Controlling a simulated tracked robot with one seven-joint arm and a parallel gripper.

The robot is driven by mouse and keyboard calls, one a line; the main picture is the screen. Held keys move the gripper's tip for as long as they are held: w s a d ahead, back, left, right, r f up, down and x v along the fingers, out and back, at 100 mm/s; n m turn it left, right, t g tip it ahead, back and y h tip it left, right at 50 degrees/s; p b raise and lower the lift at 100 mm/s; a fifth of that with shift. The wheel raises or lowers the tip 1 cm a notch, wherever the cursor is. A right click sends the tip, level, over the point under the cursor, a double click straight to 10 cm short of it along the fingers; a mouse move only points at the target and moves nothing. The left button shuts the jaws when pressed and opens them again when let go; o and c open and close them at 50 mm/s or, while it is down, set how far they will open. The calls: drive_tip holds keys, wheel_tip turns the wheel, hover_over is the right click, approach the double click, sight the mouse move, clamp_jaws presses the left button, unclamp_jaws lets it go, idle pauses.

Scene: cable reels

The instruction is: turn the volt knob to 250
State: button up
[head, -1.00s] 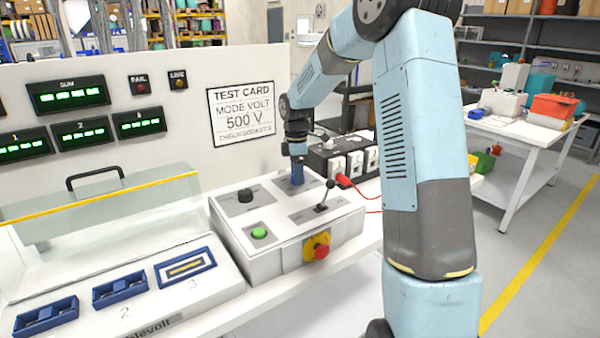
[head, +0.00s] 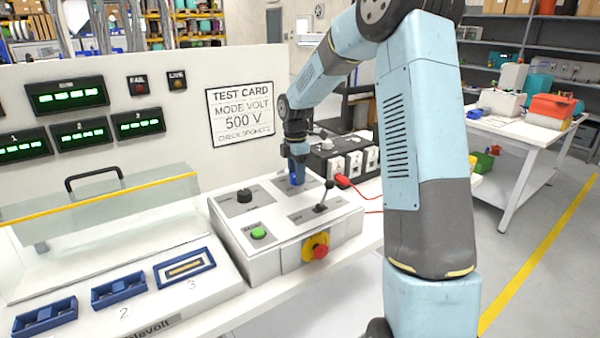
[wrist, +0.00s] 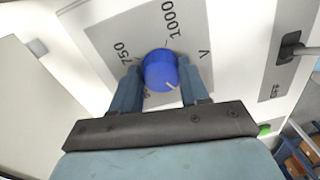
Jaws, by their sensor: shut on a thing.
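The volt knob is a round blue knob (wrist: 160,68) on a grey plate printed 750, 1000 and V in the wrist view. My gripper (wrist: 160,82) is shut on it, one blue finger on each side. The knob's white pointer line is at its lower edge, right of centre, facing the gripper's base. It points away from 750 and 1000. Another number at the knob's lower left is mostly covered, and any 250 mark is hidden. In the head view my gripper (head: 297,170) reaches down to the back of the white control box (head: 275,262).
The box also carries a black knob (head: 244,195), a green button (head: 258,233), a black lever (head: 323,200) and a red stop button (head: 321,252). A socket block with a red lead (head: 345,181) stands behind. The test card (head: 241,113) reads 500 V.

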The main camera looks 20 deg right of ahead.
drive_tip(key=o, duration=1)
drive_tip(key=shift+w, duration=0.3)
drive_tip(key=shift+o, duration=0.2)
wheel_tip(320, 180, up, 14)
drive_tip(key=shift+w+f, duration=0.15)
drive_tip(key=shift+w, duration=0.05)
